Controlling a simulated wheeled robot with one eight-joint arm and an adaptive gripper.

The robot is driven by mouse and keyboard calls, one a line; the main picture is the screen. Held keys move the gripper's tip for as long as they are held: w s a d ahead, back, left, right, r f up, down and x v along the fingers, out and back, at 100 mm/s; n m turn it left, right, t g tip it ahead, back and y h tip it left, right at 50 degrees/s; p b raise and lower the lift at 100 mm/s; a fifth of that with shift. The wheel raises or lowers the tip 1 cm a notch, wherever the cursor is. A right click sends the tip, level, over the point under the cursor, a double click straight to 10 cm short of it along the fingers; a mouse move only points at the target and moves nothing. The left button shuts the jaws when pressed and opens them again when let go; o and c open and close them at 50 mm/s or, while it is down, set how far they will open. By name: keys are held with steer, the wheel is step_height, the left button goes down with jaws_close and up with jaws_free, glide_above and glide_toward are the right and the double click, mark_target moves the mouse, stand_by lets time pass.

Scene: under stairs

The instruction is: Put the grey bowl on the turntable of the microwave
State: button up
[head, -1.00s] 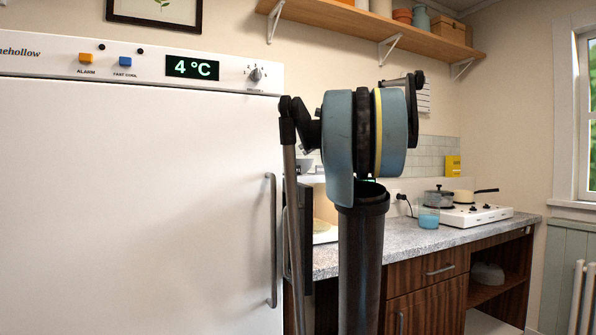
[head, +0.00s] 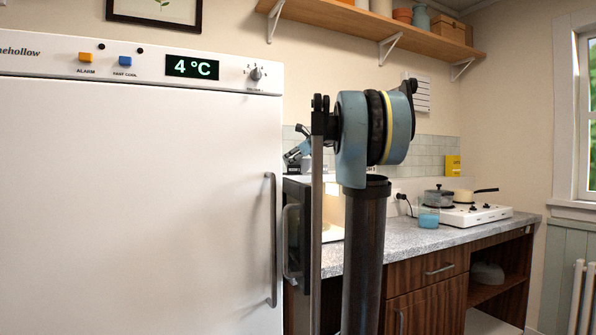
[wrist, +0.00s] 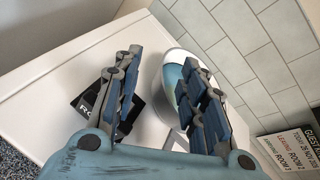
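The microwave stands on the counter beside the fridge, partly hidden by my arm. Its dark door (head: 293,240) stands open, and the lit inside (head: 333,212) shows behind my arm. I cannot make out the turntable clearly. My gripper (head: 297,155) is over the white microwave top. In the wrist view, its fingers (wrist: 160,88) are apart. A rounded white and teal thing (wrist: 174,73) lies beyond and partly behind the right finger; I cannot tell whether it is a bowl. No clearly identifiable grey bowl shows there.
The fridge (head: 140,200) fills the left. A black lettered block (wrist: 92,106) lies by the left finger. The tiled wall (wrist: 245,50) and a lettered sign (wrist: 290,145) are close.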

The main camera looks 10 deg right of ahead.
steer(key=shift+d+x, duration=0.15)
steer(key=shift+x, duration=1.15)
steer(key=shift+d+x, duration=0.1)
steer(key=shift+x, duration=1.2)
steer(key=shift+w, duration=0.15)
steer(key=shift+c, duration=0.3)
jaws_close()
